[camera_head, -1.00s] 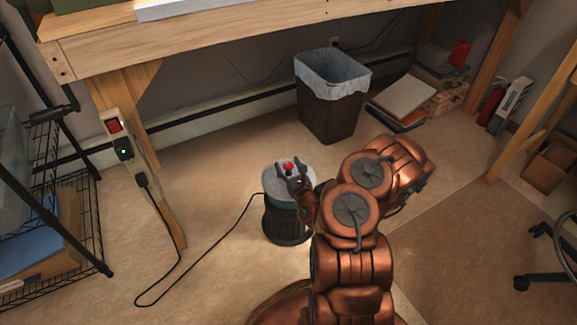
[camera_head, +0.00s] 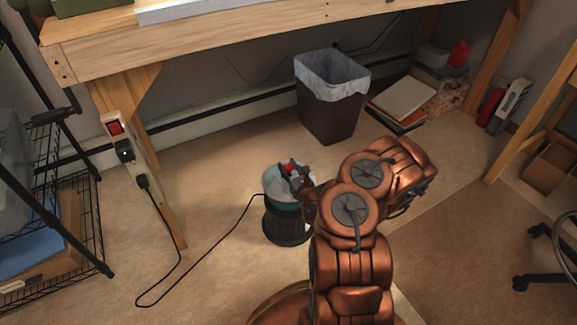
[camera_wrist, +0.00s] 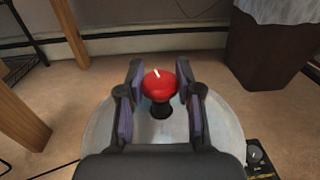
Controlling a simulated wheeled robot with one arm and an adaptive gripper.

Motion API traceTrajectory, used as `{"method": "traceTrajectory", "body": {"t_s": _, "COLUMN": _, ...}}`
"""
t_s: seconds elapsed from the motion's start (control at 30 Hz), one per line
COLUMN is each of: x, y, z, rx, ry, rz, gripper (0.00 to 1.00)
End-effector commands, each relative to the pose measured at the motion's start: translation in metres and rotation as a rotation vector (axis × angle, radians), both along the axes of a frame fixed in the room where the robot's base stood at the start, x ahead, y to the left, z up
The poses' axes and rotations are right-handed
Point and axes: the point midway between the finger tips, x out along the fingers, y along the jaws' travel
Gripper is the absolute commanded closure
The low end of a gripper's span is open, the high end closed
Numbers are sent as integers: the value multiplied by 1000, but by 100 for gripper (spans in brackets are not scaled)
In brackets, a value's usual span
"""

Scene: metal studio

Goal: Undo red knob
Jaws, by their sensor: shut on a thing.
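The red knob (camera_wrist: 158,88) has a white mark on top and a dark stem below. It stands up from the middle of the pale round lid (camera_wrist: 98,135) of a dark canister (camera_head: 287,228) on the floor. In the head view the red knob (camera_head: 287,168) is partly hidden by my gripper (camera_head: 291,173). In the wrist view my gripper (camera_wrist: 159,80) has one finger on each side of the knob and is shut on it. The knob is upright on its stem.
A black cord (camera_head: 215,243) runs from the canister across the floor to a power strip (camera_head: 124,148) on the bench leg. A lined bin (camera_head: 330,115) stands behind. A wire shelf (camera_head: 60,240) is at left. The floor around the canister is mostly clear.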

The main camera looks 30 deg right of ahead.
Motion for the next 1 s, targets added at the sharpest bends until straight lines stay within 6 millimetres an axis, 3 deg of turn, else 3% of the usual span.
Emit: {"method": "traceTrajectory", "body": {"t_s": 1.0, "x": 0, "y": 1, "z": -3, "rx": -5, "ry": 6, "rz": 785, "gripper": 100}}
